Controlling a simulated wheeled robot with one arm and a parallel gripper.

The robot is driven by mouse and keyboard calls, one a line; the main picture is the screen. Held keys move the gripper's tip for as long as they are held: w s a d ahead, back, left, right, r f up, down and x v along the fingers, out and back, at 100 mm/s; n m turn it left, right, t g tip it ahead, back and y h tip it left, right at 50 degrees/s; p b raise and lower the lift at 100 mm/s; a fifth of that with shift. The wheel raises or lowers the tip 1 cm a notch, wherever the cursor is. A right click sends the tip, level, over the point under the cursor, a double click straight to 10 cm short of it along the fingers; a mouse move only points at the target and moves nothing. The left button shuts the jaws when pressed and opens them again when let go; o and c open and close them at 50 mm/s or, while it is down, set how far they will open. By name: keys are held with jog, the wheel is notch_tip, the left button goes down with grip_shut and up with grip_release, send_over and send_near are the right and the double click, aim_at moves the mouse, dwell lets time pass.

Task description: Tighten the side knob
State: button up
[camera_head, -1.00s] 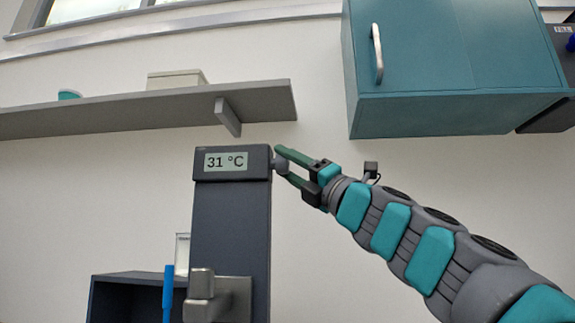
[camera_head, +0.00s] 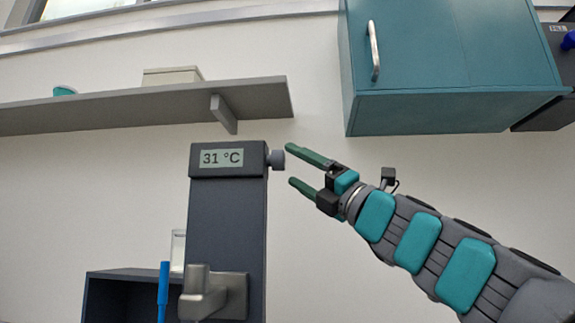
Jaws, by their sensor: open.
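The side knob (camera_head: 277,159) is a small grey knob on the right side of the dark rig column (camera_head: 228,215), near its top. A display (camera_head: 222,158) on the column's head reads 31 °C. My gripper (camera_head: 289,165) has two green fingers and is open and empty. Its fingertips are just to the right of the knob, one slightly above its height and one below it. The knob shows clear of the fingers in this view.
A grey metal bracket or clamp (camera_head: 213,293) sits low on the column, with a blue rod-like item (camera_head: 163,292) left of it. A grey shelf (camera_head: 150,112) runs above the column. A teal cabinet (camera_head: 450,65) hangs above my arm.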

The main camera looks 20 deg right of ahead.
jog(key=shift+v, duration=1.75)
